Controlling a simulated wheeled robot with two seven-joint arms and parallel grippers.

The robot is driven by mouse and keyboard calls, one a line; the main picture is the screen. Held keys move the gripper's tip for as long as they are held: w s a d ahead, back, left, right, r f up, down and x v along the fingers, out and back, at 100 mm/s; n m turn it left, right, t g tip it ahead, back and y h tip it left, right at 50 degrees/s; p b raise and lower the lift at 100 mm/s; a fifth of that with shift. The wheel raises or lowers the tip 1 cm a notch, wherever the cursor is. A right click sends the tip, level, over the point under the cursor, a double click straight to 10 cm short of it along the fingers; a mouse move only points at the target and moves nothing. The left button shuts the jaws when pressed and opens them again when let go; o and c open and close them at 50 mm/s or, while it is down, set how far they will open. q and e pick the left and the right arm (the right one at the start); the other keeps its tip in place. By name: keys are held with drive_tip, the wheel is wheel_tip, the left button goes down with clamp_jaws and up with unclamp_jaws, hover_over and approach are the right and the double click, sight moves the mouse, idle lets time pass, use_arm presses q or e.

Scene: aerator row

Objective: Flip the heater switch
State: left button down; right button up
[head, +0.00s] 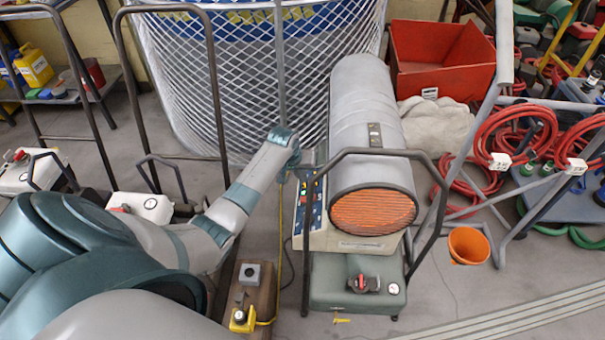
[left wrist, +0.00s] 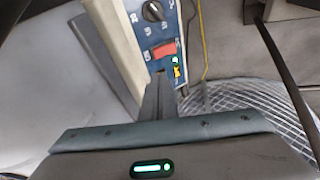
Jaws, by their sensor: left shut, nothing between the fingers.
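The heater (head: 368,110) is a large grey cylinder with an orange grille at its front, on a green-grey base. Its blue control panel (head: 314,208) is on the left side, below the cylinder. In the left wrist view the panel shows a red switch (left wrist: 165,50), a black knob (left wrist: 153,12) above it and a small green light below it. My left gripper (head: 311,172) is shut and empty at the panel's upper end. Its closed fingers (left wrist: 160,90) point at the panel just below the switch; I cannot tell whether they touch. My right gripper is not in view.
A dark tube frame (head: 375,153) surrounds the heater's front. A mesh-wrapped tank (head: 215,80) stands behind my left arm. A red bin (head: 440,60), an orange bucket (head: 468,245) and red hoses (head: 515,130) are on the right. Open floor lies in front of the bucket.

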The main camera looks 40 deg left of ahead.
use_arm(q)
drive_tip(key=shift+s+d+r, duration=0.1)
drive_tip(key=shift+d+r, duration=0.05)
drive_tip(key=shift+r, duration=0.5)
drive_tip(key=shift+s, duration=0.1)
